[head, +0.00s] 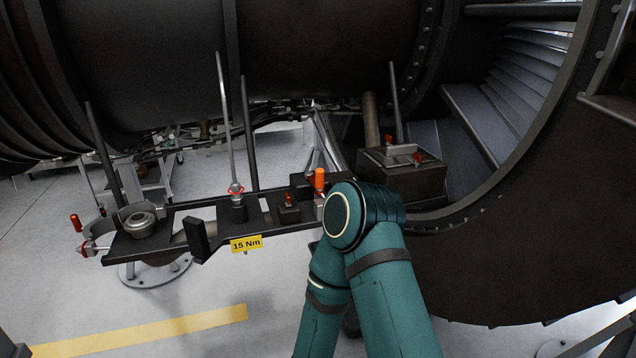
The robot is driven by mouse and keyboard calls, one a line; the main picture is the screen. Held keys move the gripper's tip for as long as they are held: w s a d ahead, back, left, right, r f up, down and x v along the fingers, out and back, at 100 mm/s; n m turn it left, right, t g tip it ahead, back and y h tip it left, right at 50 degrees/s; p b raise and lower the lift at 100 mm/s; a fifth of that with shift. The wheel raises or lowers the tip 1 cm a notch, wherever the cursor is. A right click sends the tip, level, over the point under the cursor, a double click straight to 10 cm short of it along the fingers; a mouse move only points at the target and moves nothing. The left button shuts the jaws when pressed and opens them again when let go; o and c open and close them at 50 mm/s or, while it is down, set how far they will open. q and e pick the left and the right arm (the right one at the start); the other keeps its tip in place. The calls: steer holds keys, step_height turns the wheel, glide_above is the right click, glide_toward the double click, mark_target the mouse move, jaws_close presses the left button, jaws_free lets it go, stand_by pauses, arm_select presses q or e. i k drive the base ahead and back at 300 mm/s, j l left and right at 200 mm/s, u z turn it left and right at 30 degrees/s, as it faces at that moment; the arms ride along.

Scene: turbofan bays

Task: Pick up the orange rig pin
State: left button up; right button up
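An orange cylinder (320,180) stands upright near the right end of the dark bracket tray (178,208), just beside my teal arm's joint. Its lower part runs into a pale piece, and what holds it there is partly hidden by my arm. A second orange-handled piece (75,222) stands tilted at the tray's far left, beside a ring clamp. I cannot tell for certain which of the two is the rig pin. One bent teal arm of mine rises from the bottom edge, right of centre. Neither gripper shows, and I see no contact with either orange piece.
A yellow label reading "15 Nm" (246,244) is on the tray's front edge. Smaller red-orange fittings (288,200) sit on dark blocks. Thin upright rods (226,120) rise from the tray. The large engine casing (330,50) closes in above and right.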

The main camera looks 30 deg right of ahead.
mark_target(319, 172)
steer(key=z, duration=1.1)
steer(key=i+z, duration=0.15)
steer(key=z, duration=0.2)
steer(key=i+z, duration=0.15)
steer(key=z, duration=0.15)
steer(key=i+j+z, duration=0.1)
steer(key=z, duration=0.25)
